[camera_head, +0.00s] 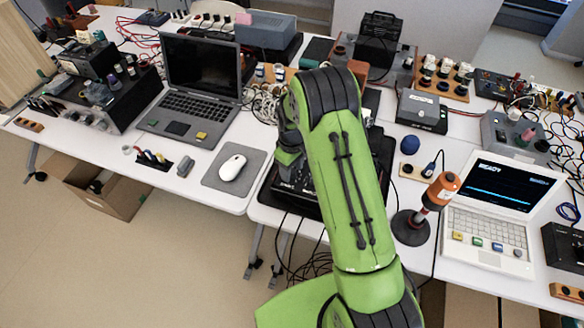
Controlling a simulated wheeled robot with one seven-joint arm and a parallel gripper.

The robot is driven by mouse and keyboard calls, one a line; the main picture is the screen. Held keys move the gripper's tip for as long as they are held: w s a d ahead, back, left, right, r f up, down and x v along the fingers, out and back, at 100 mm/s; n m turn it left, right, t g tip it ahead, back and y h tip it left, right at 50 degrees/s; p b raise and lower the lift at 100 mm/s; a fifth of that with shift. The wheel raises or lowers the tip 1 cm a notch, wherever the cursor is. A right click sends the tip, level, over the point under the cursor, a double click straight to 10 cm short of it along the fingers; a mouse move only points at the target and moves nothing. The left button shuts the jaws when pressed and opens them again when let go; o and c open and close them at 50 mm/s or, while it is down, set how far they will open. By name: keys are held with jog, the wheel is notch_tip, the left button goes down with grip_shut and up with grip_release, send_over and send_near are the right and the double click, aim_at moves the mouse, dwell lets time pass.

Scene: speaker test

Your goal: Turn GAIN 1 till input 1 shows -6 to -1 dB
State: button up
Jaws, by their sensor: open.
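My green arm rises through the middle of the picture and reaches over the table. My gripper does not show; the arm covers that region. A black device (289,200) lies on the table behind the arm, mostly hidden, with only its left and front edge and small markings visible. I cannot tell whether it carries GAIN 1, and no GAIN 1 knob can be made out. The white laptop (489,216) at the right is open, with a dark screen (508,184) showing short text and a blue line. I see no readable dB level for input 1.
An orange-and-grey handheld thing (441,190) stands on a round dark base (410,228) right of my arm. A white mouse (232,167) lies on a grey mat (213,181). A dark laptop (202,62) is open at left. Cables and equipment crowd the back.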

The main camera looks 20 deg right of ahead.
grip_shut()
